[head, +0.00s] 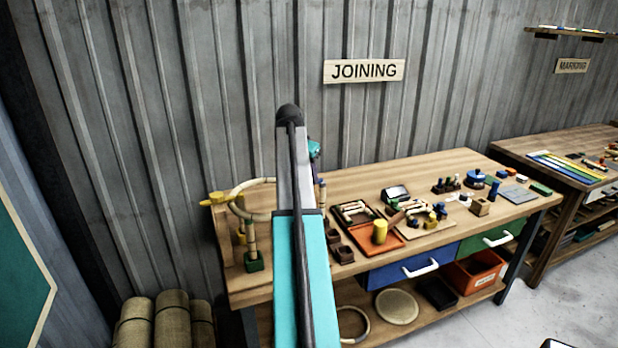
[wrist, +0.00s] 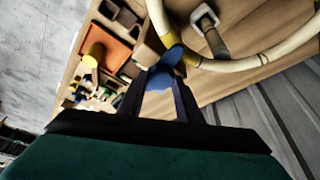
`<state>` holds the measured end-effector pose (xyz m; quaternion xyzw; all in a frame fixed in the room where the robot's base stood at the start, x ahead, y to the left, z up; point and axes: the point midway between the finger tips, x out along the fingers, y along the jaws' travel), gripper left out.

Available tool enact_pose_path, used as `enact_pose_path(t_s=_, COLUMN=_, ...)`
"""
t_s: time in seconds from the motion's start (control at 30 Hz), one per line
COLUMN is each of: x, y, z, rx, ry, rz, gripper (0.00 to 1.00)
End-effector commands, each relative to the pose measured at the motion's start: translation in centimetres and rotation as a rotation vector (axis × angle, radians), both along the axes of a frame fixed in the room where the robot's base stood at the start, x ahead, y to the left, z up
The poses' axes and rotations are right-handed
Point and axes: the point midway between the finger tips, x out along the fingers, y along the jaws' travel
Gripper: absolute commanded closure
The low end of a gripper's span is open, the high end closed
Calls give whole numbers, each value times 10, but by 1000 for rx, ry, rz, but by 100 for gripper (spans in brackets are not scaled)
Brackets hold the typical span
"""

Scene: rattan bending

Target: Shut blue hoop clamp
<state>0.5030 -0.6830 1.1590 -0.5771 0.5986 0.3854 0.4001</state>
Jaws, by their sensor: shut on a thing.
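The pale rattan hoop (wrist: 240,63) curves across the upper right of the wrist view. In the head view the hoop (head: 250,184) stands at the left end of the joining bench, partly hidden by my arm. The blue hoop clamp (wrist: 171,55) sits against the hoop's lower left bend in the wrist view. My gripper (wrist: 163,84) is shut on a blue part of this clamp, between its two dark fingers. The wrist view does not clearly show whether the clamp is open or closed. In the head view my arm hides the clamp and my fingertips.
A yellow clamp (head: 215,198) sticks out at the hoop's left. A post in a green base (head: 254,262) stands below it. To the right are an orange tray (head: 396,241) with a yellow cylinder (head: 380,231), small wooden boxes (head: 341,252) and several tools.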

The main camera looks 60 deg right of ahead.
Motion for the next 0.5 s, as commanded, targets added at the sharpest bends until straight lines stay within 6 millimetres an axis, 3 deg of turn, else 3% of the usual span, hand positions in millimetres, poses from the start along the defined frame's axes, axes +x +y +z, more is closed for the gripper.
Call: enact_pose_path(t_s=0.5, x=-1, y=-3, z=1, rx=-8, ry=2, rz=-220, gripper=91)
